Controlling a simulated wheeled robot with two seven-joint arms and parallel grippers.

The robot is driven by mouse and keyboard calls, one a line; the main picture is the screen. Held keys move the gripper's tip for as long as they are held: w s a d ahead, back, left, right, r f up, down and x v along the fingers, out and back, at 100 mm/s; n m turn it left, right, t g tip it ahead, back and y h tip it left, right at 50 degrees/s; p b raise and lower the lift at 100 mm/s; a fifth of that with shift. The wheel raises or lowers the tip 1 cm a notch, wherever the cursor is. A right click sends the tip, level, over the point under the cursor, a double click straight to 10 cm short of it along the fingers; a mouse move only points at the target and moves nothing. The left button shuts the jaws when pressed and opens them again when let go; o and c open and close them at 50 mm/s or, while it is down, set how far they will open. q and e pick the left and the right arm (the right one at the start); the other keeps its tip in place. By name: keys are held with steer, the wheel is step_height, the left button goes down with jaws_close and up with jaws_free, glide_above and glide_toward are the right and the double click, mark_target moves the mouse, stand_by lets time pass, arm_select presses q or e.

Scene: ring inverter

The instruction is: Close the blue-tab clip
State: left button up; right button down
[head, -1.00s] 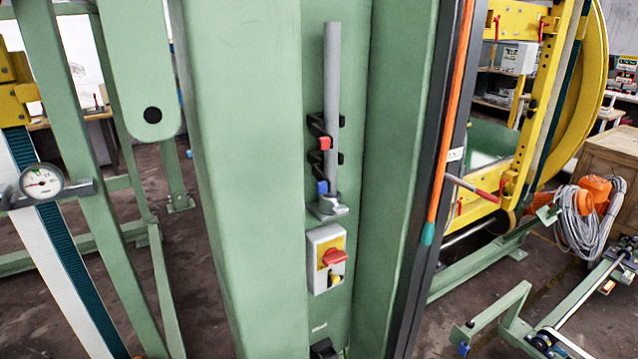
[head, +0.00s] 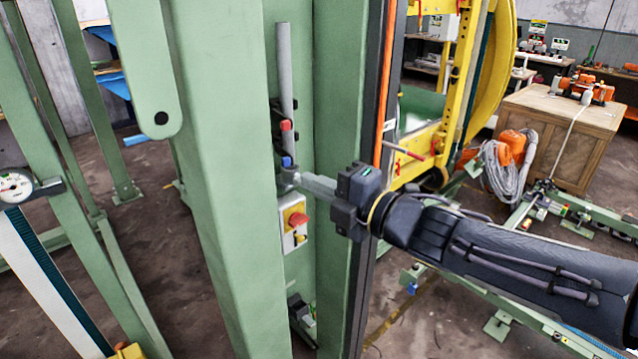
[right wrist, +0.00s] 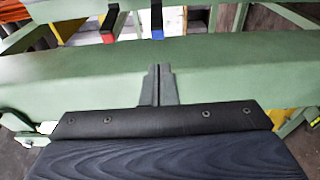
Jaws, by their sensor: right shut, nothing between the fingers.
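A grey pole (head: 287,70) stands upright in a recess of the green column. Two black clips sit along it. The upper has a red tab (head: 286,125). The blue-tab clip (head: 287,161) is lower, just above the pole's grey foot. I cannot tell how far its jaw stands open. My right gripper (head: 304,180) comes in from the right, shut and empty, its fingertips just below and right of the blue tab. In the right wrist view the shut fingers (right wrist: 157,70) point toward the blue tab (right wrist: 157,34), with a gap; the red tab (right wrist: 107,38) is to its left.
A switch box with a red knob (head: 297,219) is below the pole foot. The green column (head: 215,180) walls the recess on the left. A dark upright rail with an orange strip (head: 385,100) stands on the right, close to my right gripper.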

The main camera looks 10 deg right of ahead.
mark_target(287, 163)
steer(key=x, duration=0.7)
steer(key=shift+d, duration=0.45)
steer(key=shift+w+d+p, duration=0.3)
steer(key=shift+d+p, duration=0.2)
steer(key=shift+d, duration=0.3)
steer(key=w+d+p, duration=0.1)
steer(key=w+d, duration=0.3)
steer(key=d, duration=0.1)
steer(key=shift+w+d, duration=0.2)
steer(key=shift+w, duration=0.05)
stand_by(0.3)
steer(key=shift+d, duration=0.1)
stand_by(0.3)
